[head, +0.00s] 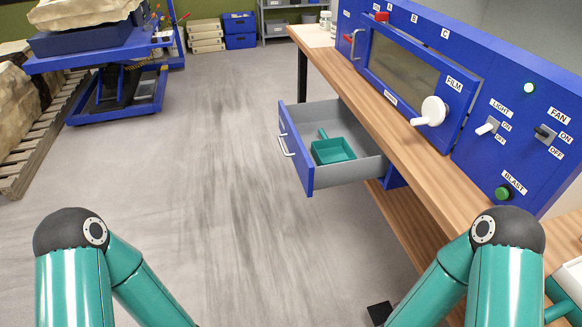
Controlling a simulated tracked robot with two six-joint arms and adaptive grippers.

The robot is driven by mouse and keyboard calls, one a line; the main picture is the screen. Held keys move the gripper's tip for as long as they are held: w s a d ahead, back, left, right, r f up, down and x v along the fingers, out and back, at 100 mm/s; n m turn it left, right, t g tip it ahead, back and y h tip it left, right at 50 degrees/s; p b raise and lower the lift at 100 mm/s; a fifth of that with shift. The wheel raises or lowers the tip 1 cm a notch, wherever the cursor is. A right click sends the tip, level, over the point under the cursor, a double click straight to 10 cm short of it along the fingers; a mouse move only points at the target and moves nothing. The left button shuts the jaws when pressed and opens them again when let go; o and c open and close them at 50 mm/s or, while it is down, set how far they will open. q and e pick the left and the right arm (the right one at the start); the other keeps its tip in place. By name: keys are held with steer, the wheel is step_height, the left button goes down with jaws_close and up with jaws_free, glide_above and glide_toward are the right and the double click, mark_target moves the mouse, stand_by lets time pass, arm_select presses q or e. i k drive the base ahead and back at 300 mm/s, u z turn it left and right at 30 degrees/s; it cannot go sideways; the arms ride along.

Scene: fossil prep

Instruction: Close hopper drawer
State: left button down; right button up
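The hopper drawer (296,155) is blue-fronted with a grey inside and a pale bar handle (286,146). It stands pulled out from under the workbench, its front facing left over the floor. A teal scoop (333,150) lies inside it, its handle toward the back. My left arm (95,265) and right arm (480,265) show at the bottom left and bottom right, both well short of the drawer. Neither gripper can be made out; the forearms run down out of the picture.
The wooden workbench (400,100) carries a blue control cabinet (480,60) with a window, white knob and switches. Open floor (210,180) lies left of the drawer. A blue lift cart (115,95) with a rock and a pallet (35,140) stand at left. A small black object (380,313) shows at the bottom.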

mark_target(299, 125)
steer(key=u, duration=0.1)
steer(key=i, duration=1.2)
steer(key=z, duration=0.2)
